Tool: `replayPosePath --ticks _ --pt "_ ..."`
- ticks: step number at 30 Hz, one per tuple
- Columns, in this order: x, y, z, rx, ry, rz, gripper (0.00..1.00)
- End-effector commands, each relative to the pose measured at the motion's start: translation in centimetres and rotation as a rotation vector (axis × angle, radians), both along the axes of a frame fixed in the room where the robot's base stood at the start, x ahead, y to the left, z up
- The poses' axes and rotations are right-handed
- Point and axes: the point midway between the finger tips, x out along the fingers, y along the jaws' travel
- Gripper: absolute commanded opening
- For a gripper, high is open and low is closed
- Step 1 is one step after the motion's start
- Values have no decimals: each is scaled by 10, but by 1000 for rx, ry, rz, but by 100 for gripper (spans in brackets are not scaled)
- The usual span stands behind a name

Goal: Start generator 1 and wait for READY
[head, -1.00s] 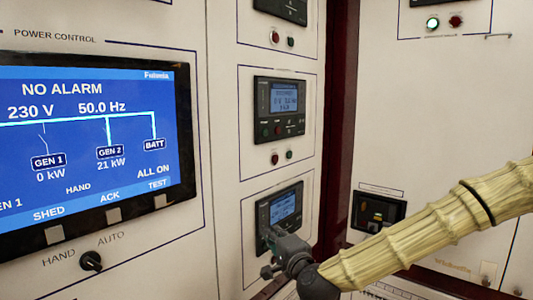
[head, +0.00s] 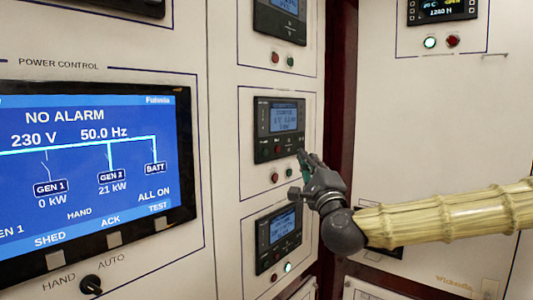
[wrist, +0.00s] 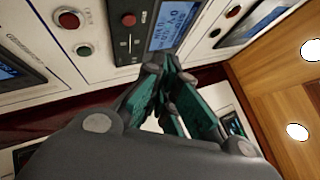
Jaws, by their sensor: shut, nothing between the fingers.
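The power control screen (head: 85,165) at left in the head view reads NO ALARM, 230 V, 50.0 Hz, GEN 1 0 kW, GEN 2 21 kW and HAND. To its right is a column of controller panels: upper (head: 280,18), middle (head: 283,120) and lower (head: 279,240). I cannot read which generator each serves. A green light (head: 288,267) glows below the lower panel. My gripper (head: 303,157) is shut and empty, in front of the middle panel's lower right edge. In the wrist view the closed fingers (wrist: 165,70) are near a controller (wrist: 150,28); contact cannot be told.
A HAND/AUTO knob (head: 91,284) sits below the screen. Red and green buttons sit under each controller panel. A dark red post (head: 338,110) divides the cabinets.

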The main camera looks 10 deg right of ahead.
Motion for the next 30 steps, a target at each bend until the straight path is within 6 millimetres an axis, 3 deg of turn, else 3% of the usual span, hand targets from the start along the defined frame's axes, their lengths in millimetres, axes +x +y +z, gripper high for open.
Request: replayPosePath --ticks 8,30 --pt "8 6 0 -3 2 0 0" --pt "65 51 -2 -3 0 1 0"
